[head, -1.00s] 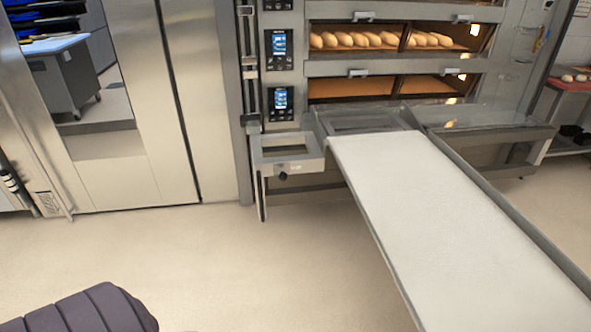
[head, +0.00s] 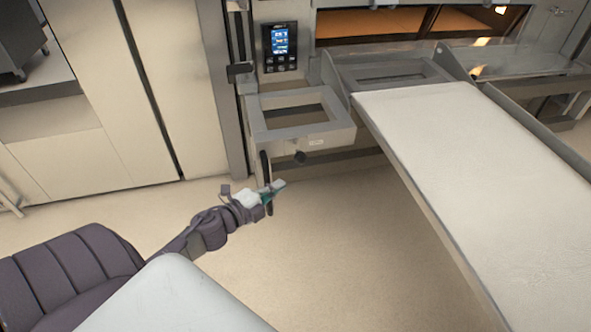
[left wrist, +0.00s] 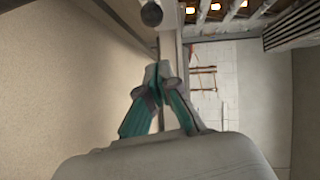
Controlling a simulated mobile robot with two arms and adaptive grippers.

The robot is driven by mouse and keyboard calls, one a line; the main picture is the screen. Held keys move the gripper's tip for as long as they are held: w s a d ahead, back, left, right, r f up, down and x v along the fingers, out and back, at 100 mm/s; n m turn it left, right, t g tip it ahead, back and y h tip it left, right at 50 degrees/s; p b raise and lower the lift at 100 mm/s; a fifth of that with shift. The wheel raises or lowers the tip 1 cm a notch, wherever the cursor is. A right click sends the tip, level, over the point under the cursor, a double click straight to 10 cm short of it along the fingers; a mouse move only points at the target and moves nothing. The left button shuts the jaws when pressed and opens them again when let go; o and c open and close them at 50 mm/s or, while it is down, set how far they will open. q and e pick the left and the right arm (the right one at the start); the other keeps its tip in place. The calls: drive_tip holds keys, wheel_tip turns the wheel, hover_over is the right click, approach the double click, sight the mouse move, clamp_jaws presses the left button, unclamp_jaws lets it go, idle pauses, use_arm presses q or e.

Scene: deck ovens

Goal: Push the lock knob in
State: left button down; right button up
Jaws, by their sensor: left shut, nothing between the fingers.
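The lock knob (head: 299,157) is a small dark round knob on the front of the grey metal frame (head: 340,137) at the left end of the loader. It also shows in the left wrist view as a dark round end (left wrist: 151,13) at the top edge. My left gripper (head: 278,186) is shut and empty. In the head view it appears just below and left of the knob, with a visible gap. In the left wrist view its closed fingertips (left wrist: 158,70) point up towards the knob, apart from it. My right gripper is not in view.
The white loader belt (head: 470,165) slopes down to the right of the frame. A control panel (head: 280,46) and the oven deck (head: 375,22) are behind. A dark vertical handle (head: 266,170) hangs under the frame near my gripper. The floor (head: 320,260) in front is clear.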

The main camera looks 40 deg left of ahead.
sight(295, 159)
use_arm(q)
drive_tip(key=w+a+f+b, duration=0.1)
drive_tip(key=w, duration=0.9)
drive_tip(key=shift+w+a+f, duration=0.15)
drive_tip(key=shift+w+f, duration=0.15)
drive_tip(key=shift+f, duration=0.1)
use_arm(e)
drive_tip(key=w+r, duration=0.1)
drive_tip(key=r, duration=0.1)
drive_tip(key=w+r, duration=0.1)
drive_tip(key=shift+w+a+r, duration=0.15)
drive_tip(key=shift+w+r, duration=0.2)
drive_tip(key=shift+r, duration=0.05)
use_arm(q)
drive_tip(key=shift+a, duration=0.1)
drive_tip(key=shift+w+a+b, duration=0.5)
drive_tip(key=shift+w+a, duration=0.3)
drive_tip(key=shift+a, duration=0.05)
drive_tip(key=shift+w+a, duration=0.1)
drive_tip(key=shift+a, duration=0.15)
drive_tip(key=shift+r, duration=0.2)
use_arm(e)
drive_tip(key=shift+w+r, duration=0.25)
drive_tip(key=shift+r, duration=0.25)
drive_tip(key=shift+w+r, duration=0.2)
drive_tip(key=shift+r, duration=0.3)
use_arm(q)
drive_tip(key=shift+a, duration=0.1)
